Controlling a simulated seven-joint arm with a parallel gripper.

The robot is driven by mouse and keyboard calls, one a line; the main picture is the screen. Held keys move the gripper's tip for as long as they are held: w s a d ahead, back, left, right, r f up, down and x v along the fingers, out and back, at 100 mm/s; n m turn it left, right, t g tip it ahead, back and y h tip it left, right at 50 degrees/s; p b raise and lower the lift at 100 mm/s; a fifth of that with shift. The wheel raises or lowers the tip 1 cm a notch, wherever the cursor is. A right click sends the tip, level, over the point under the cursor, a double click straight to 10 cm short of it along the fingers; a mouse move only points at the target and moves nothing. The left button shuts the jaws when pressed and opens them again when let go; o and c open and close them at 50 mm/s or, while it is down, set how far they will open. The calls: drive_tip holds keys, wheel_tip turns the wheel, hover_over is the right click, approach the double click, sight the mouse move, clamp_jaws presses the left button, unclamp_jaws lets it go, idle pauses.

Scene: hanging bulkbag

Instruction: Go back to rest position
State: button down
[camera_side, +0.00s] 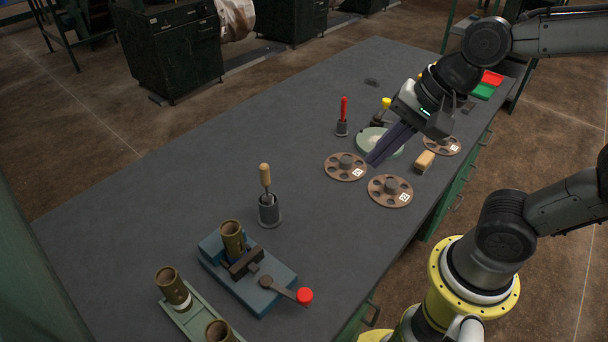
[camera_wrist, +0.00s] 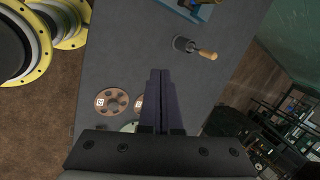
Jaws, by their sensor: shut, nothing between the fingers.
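My gripper (camera_side: 375,161) is shut with nothing between its long dark fingers. In the side view its tips are above the table near the brown discs and the pale green round plate, pointing down and left. In the wrist view my gripper (camera_wrist: 160,72) shows its two fingers side by side, touching. The arm reaches in from the right over the grey table (camera_side: 170,160). I cannot tell the exact height of the fingertips above the table.
Brown discs (camera_side: 344,174) lie around a pale green plate (camera_side: 366,135). A red-handled tool (camera_side: 343,112), a yellow-handled tool (camera_side: 385,106) and a wooden-handled tool (camera_side: 265,178) stand upright. A blue clamp fixture (camera_side: 268,288) sits at the front. The table's left middle is clear.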

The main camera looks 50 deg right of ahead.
drive_tip(key=s+d+n+h, duration=0.2)
drive_tip(key=s+d+n, duration=0.3)
drive_tip(key=n, duration=0.9)
drive_tip(key=shift+s+d+r+t, duration=0.2)
drive_tip(key=shift+d+t, duration=0.1)
